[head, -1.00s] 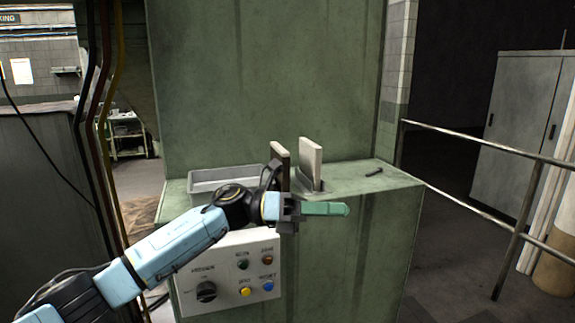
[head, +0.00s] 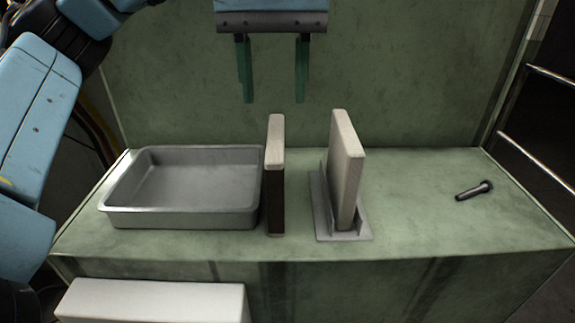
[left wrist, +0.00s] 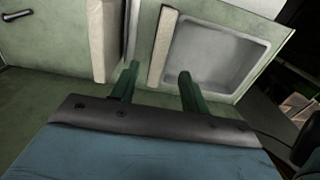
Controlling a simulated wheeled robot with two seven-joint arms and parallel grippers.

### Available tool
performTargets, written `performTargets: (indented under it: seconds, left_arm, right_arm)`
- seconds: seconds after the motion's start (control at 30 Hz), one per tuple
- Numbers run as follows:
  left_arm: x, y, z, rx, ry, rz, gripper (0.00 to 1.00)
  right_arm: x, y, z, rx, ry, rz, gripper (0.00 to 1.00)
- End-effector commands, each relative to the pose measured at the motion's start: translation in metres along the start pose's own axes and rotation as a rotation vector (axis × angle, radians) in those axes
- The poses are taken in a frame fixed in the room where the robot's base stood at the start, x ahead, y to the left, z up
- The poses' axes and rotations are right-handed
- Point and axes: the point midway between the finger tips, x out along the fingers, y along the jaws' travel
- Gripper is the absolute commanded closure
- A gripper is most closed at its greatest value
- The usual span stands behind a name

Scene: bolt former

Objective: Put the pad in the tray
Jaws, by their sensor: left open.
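Two pale upright slabs stand on the green ledge, and I cannot tell for certain which is the pad. One slab with a dark lower front (head: 275,150) stands just right of the grey tray (head: 182,218). The other pale slab (head: 346,165) leans slightly in a grey holder. The tray is empty. My left gripper (head: 273,88) is open and empty, pointing down above the first slab. In the left wrist view, that slab (left wrist: 163,45) shows between the fingers (left wrist: 157,88), and the tray (left wrist: 215,85) is to its right. My right gripper is out of view.
A dark bolt (head: 473,190) lies on the right of the green ledge (head: 420,215), with clear room around it. A green wall (head: 400,80) rises behind. A white box (head: 150,300) juts out at the front left. Metal rails (head: 545,110) stand at right.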

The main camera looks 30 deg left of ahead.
Motion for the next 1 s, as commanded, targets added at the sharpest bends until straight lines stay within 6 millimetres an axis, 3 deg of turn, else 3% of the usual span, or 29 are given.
performTargets:
  seconds: [0.03,0.2,0.47,0.7,1.0]
  left_arm:
    - [0.015,0.000,0.000,0.001,-0.004,-0.002,0.55]
    - [0.042,0.000,0.000,-0.001,-0.004,-0.001,0.55]
    - [0.061,0.001,0.001,-0.001,-0.004,0.002,0.55]
    - [0.097,0.001,0.001,-0.002,-0.005,0.001,0.55]
    - [0.107,0.001,0.001,-0.001,-0.005,0.004,0.55]
  right_arm:
    - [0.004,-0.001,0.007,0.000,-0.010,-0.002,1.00]
    - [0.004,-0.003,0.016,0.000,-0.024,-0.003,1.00]
    - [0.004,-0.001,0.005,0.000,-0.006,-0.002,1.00]
    - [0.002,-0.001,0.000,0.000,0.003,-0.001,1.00]
    - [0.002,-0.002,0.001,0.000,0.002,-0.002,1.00]
